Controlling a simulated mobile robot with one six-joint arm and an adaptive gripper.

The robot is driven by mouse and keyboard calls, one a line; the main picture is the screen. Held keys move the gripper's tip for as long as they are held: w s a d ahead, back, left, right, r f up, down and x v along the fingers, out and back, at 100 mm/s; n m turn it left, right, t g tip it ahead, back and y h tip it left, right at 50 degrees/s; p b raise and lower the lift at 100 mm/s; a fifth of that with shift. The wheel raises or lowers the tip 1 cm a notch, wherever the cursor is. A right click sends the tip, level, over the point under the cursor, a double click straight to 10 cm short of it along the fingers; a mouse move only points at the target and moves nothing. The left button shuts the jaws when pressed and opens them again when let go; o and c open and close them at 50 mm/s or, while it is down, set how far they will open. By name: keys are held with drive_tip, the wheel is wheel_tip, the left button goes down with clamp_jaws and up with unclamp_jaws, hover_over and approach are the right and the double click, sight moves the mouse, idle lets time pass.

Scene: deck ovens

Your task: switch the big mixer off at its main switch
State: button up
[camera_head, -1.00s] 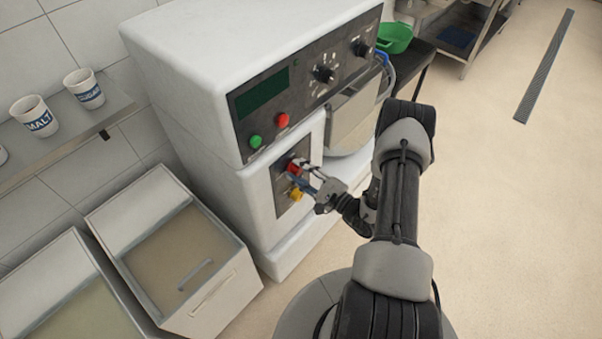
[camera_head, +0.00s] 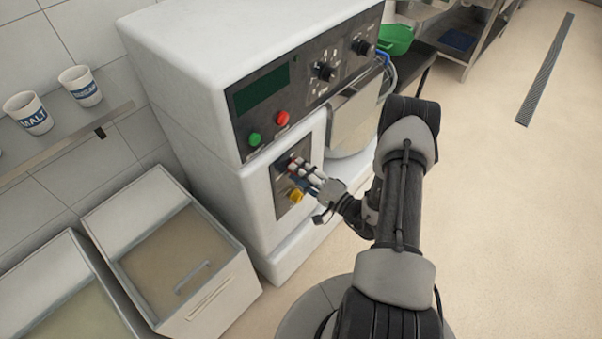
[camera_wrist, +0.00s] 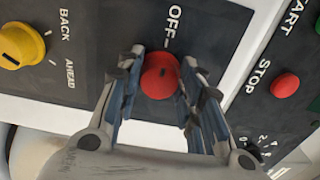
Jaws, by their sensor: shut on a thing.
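The big mixer (camera_head: 185,75) is the white machine with a dark control panel. Its main switch, a red round knob (camera_wrist: 160,75), sits on a lower dark plate (camera_head: 281,180) under an OFF label in the wrist view. In the head view my gripper (camera_head: 297,167) reaches the plate from the right and mostly hides the knob.
A yellow knob (camera_head: 296,195) marked BACK and AHEAD sits close below the main switch. A red STOP button (camera_wrist: 284,85) and a green button (camera_head: 255,139) are on the upper panel. Lidded bins (camera_head: 225,297) stand at lower left.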

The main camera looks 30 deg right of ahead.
idle(0.4)
drive_tip(key=o, duration=1.1)
drive_tip(key=shift+c, duration=0.2)
drive_tip(key=v, duration=1.2)
